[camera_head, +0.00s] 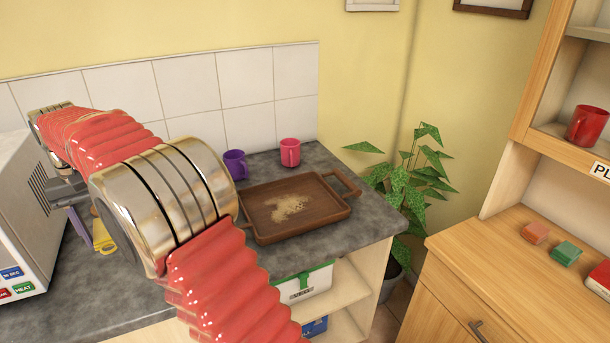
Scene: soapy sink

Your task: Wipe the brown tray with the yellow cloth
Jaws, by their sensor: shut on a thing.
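The brown tray (330,212) lies on the grey counter right of my arm, with a pale tan smear of dirt (289,206) on its middle. My gripper (76,204) is at the left, near the microwave and well away from the tray. It is shut on the yellow cloth (102,238), which shows as a small strip below the jaws. My arm hides the rest of the cloth, and the fingertips are only partly visible.
A purple mug (235,164) and a pink mug (290,152) stand behind the tray. A white microwave (28,215) is at the left. The counter (345,243) ends right of the tray, by a plant (410,185). A wooden cabinet (500,255) stands farther right.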

